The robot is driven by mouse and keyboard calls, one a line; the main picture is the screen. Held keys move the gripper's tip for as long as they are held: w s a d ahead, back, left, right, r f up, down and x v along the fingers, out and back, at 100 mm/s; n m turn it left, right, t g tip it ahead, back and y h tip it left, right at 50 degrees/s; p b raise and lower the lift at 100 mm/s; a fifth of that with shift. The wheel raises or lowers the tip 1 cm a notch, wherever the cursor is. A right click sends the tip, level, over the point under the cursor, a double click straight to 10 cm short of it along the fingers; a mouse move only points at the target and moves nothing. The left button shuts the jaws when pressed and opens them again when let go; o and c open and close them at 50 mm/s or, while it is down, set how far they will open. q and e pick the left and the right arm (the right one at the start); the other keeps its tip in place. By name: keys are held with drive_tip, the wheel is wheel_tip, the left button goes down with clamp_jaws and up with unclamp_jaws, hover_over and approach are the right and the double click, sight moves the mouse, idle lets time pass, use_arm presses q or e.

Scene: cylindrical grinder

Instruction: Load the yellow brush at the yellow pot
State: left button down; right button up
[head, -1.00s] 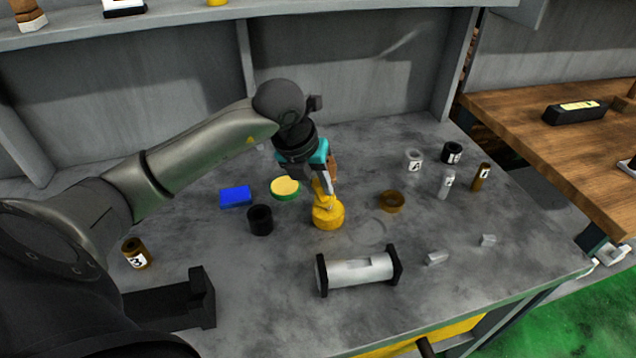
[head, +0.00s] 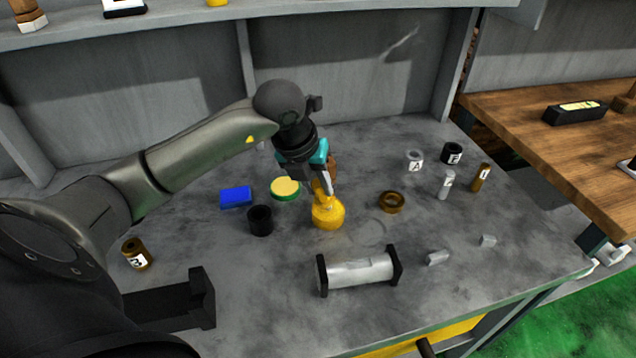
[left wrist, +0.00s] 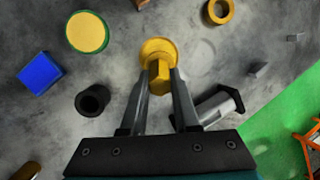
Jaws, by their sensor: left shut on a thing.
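The yellow pot (head: 328,216) stands on the grey bench near its middle. My left gripper (head: 324,188) is right above it, pointing down, shut on the yellow brush (head: 319,187). In the left wrist view the yellow brush (left wrist: 160,84) is between the two fingers of my left gripper (left wrist: 160,80), and the yellow pot (left wrist: 158,48) shows just beyond it. The brush's lower end is hidden or merges with the pot's yellow, so I cannot tell how deep it reaches. My right gripper is out of view.
Left of the pot are a black cup (head: 260,220), a green-rimmed yellow disc (head: 285,189) and a blue block (head: 235,197). A brown ring (head: 391,202) lies to the right. A grey cylinder with black ends (head: 358,271) lies in front. Several small labelled parts stand farther right.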

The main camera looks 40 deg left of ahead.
use_arm(q)
drive_tip(key=shift+r+p, duration=2.5)
drive_tip(key=shift+r, duration=1)
